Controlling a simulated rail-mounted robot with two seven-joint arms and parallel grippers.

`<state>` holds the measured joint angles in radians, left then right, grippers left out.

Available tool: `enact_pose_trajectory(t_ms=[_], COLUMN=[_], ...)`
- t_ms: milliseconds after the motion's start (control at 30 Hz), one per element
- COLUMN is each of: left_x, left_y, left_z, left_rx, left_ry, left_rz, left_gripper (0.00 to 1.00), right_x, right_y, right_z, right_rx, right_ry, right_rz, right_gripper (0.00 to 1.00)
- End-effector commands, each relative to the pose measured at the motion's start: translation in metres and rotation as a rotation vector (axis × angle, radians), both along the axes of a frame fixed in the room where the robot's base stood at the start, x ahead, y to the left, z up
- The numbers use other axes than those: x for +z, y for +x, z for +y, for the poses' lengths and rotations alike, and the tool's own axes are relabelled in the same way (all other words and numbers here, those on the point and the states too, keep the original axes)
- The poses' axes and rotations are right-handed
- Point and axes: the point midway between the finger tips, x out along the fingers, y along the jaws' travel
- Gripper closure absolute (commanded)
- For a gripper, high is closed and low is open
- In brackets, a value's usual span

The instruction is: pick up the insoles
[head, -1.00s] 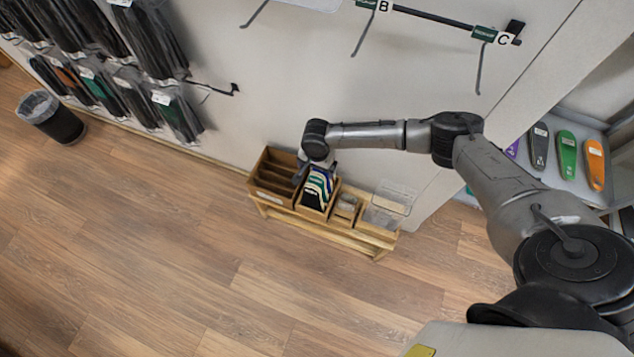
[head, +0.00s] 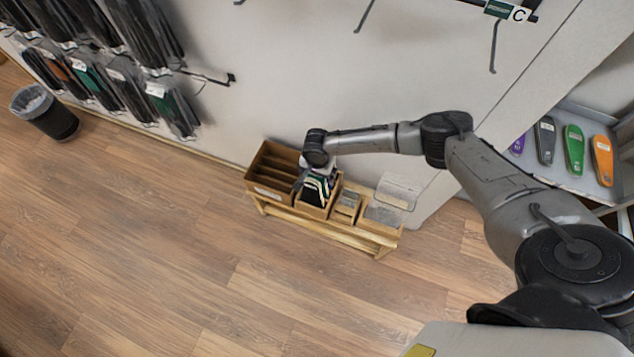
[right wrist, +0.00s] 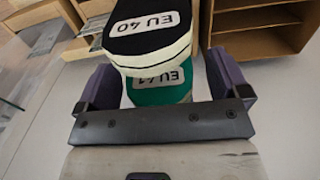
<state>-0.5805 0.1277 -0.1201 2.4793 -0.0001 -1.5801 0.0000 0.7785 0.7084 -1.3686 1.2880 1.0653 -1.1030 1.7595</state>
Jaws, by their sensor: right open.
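Several insoles (head: 316,188) stand packed in a wooden box on a low bench in the head view. In the right wrist view, a black insole (right wrist: 150,38) marked EU 40 is in front, with a green insole (right wrist: 165,85) marked EU 41 behind it. My right gripper (right wrist: 162,78) is open, its two dark purplish fingers on either side of the insoles. Contact cannot be told. In the head view my right gripper (head: 311,172) is over the insole box, its fingers largely hidden. My left gripper is out of view.
The wooden bench (head: 330,228) also carries a divided brown box (head: 268,190) to the left and a clear container (head: 385,212) to the right. Packaged goods hang on the wall; a bin (head: 57,122) stands left. Front floor is clear.

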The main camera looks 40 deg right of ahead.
Motion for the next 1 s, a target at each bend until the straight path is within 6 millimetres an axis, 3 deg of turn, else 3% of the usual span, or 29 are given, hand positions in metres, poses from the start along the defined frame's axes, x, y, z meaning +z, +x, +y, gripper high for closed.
enact_pose_trajectory(t_ms=[167,833,1000], left_x=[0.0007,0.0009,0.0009], left_y=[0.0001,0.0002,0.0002], left_z=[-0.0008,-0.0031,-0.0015], left_rx=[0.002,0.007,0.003], left_ry=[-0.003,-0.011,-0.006], left_rz=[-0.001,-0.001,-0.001], left_gripper=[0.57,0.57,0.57], right_x=[0.0006,0.0006,0.0008], right_y=[0.0001,0.0000,0.0001], right_z=[0.0000,-0.0001,-0.0002], right_rx=[0.000,0.000,0.000], right_ry=[0.000,0.000,0.000], right_rz=[0.000,0.000,0.000], right_gripper=[0.08,0.72,0.74])
